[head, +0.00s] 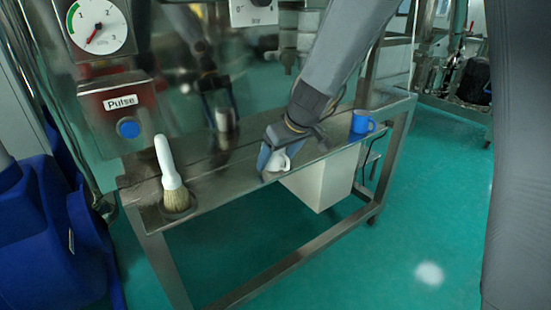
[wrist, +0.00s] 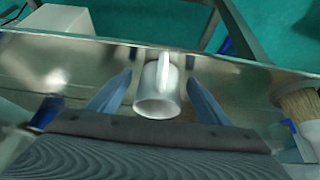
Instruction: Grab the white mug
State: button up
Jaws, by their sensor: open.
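The white mug (wrist: 157,100) stands between the two fingers of my gripper (wrist: 157,92) in the wrist view, with its handle toward the far side. The fingers are apart, with a gap on each side of the mug. In the head view my gripper (head: 276,160) is low at the metal shelf's front edge, and the mug (head: 280,163) shows partly behind a finger.
The metal shelf (head: 232,172) is narrow. A blue mug (head: 361,122) stands to the right of my gripper. A white-handled brush (head: 171,180) stands at the left end. A steel panel with a Pulse button (head: 128,128) rises behind. A white box (head: 322,182) is below.

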jog(key=shift+c, duration=0.3)
jog(key=c, duration=1.1)
jog(key=shift+r, duration=0.1)
